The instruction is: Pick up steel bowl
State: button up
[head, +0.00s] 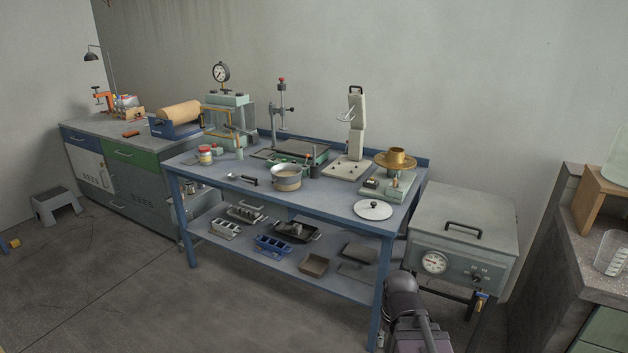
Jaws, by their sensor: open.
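A round grey metal vessel (286,179) stands upright on the blue bench, near the middle of its top. It has pale contents or a pale inside, and it is the nearest match to a steel bowl, though I cannot be sure that it is the one named. Nothing touches it from above. A dark-handled ladle or spoon (246,180) lies to its left. My gripper is not visible; only a dark part of my arm shows at the bottom, right of the bench.
The blue bench (325,204) has a round white lid (373,210) at its front right. A brass pan (396,158) sits on a scale at the right. Red-lidded jars (205,154) stand at the left. A grey oven (463,235) stands right of the bench. Open floor lies in front.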

aim_at(285, 178)
jog(key=z, duration=0.1)
jog(key=i, duration=1)
jog(key=z, duration=0.15)
jog(key=k, duration=0.95)
jog(key=u, duration=0.15)
jog(key=i, duration=0.3)
jog(key=u, duration=0.05)
